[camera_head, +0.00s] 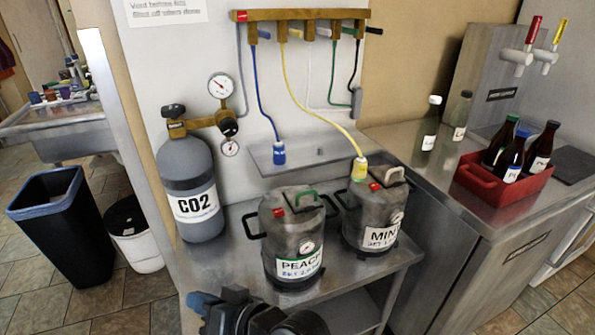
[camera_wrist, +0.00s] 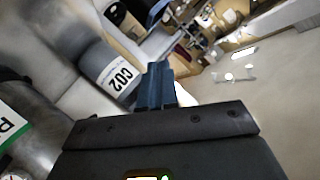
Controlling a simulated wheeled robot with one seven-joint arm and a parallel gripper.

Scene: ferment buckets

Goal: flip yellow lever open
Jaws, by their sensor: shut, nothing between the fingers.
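The yellow hose (camera_head: 292,92) runs down to a yellow connector (camera_head: 359,169) on the MINT keg (camera_head: 369,215). A tap with a yellow handle (camera_head: 560,31) also stands at the far right. My gripper (camera_head: 203,303) is low at the bottom, well below the manifold. In the wrist view my gripper (camera_wrist: 158,82) has its blue fingers together and empty.
A CO2 cylinder (camera_head: 190,180) with gauges stands left on the steel bench; it also shows in the wrist view (camera_wrist: 103,72). The PEACH keg (camera_head: 287,232) stands beside MINT. A red bottle crate (camera_head: 480,185) sits on the right counter. A black bin (camera_head: 68,235) stands left.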

